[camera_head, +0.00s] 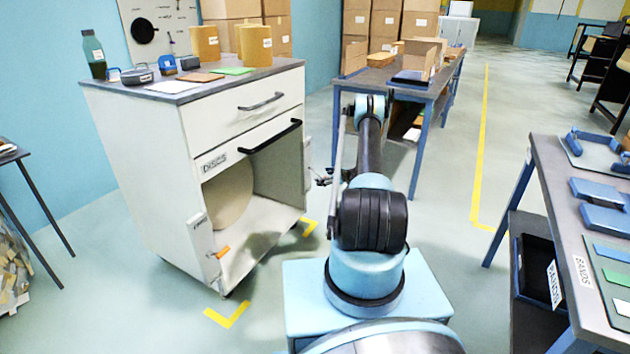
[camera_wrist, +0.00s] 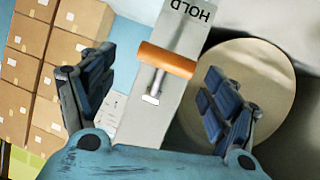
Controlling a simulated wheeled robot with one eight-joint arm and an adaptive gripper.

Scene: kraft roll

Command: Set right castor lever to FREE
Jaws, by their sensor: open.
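The white cabinet (camera_head: 160,140) stands at left with an open lower bay. Its left front post carries an orange castor lever (camera_head: 220,252) low down. My gripper (camera_head: 322,179) is at the cabinet's right front post (camera_head: 307,165). In the wrist view an orange lever (camera_wrist: 166,60) lies across a pale post (camera_wrist: 183,35), below an upside-down HOLD label (camera_wrist: 190,12). A pale stem runs from it to a small white end (camera_wrist: 151,99). My gripper (camera_wrist: 157,100) is open, its fingers on either side of the post. I cannot tell whether they touch the lever.
A large round brown disc (camera_wrist: 250,85) shows in the bay; it is also in the head view (camera_head: 229,195). Yellow floor marks (camera_head: 228,315) lie by the cabinet. A blue-legged table (camera_head: 430,85) stands behind my arm, another table (camera_head: 560,210) at right. Floor between is clear.

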